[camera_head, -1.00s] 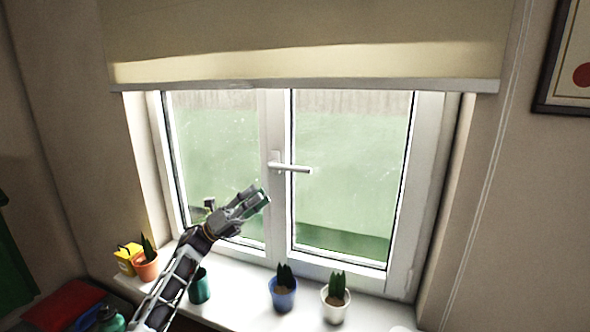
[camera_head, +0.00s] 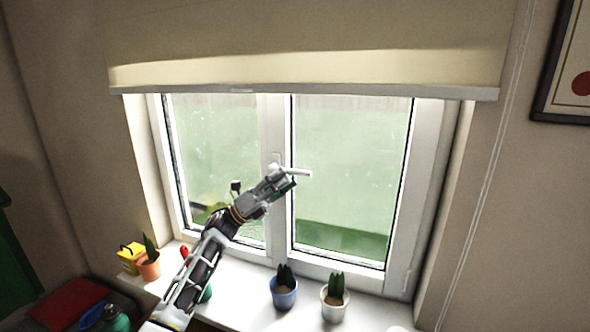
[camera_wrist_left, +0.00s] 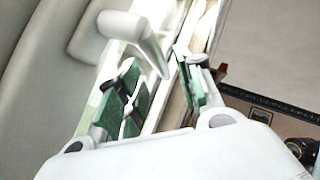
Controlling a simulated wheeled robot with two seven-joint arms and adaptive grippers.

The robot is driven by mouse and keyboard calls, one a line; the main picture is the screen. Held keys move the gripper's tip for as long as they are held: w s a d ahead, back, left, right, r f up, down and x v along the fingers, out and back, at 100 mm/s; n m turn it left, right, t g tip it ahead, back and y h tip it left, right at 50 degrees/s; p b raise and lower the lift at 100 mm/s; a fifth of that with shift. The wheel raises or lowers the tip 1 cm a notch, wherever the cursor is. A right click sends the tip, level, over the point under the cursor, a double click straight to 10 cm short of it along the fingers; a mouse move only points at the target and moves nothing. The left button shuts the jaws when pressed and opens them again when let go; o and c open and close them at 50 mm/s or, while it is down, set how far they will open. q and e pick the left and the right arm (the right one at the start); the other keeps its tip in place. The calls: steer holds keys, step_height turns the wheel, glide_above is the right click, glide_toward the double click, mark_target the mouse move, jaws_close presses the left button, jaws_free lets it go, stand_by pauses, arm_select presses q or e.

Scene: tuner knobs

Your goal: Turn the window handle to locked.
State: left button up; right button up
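The white window handle (camera_head: 302,173) is on the middle frame of the window, its lever pointing right and roughly level. My left gripper (camera_head: 284,182) is just below and in front of it, hiding part of the lever's left end. In the left wrist view the handle (camera_wrist_left: 128,27) reaches down toward the gap between the green-padded fingers. The left gripper (camera_wrist_left: 158,67) is open there, with a finger on either side of the lever's end; I cannot tell whether they touch it. My right gripper is not in view.
A blind (camera_head: 300,50) hangs above. The space right of the handle is clear.

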mark_target(295, 172)
arm_select(q)
steer(key=x, duration=0.3)
steer(key=shift+r+p, duration=0.15)
steer(key=shift+p, duration=0.25)
steer(key=shift+d+r, duration=0.1)
steer(key=shift+d, duration=0.15)
steer(key=shift+w+d+r, duration=0.1)
steer(key=shift+d+r, duration=0.05)
steer(key=shift+d, duration=0.1)
steer(key=c, duration=0.4)
jaws_close()
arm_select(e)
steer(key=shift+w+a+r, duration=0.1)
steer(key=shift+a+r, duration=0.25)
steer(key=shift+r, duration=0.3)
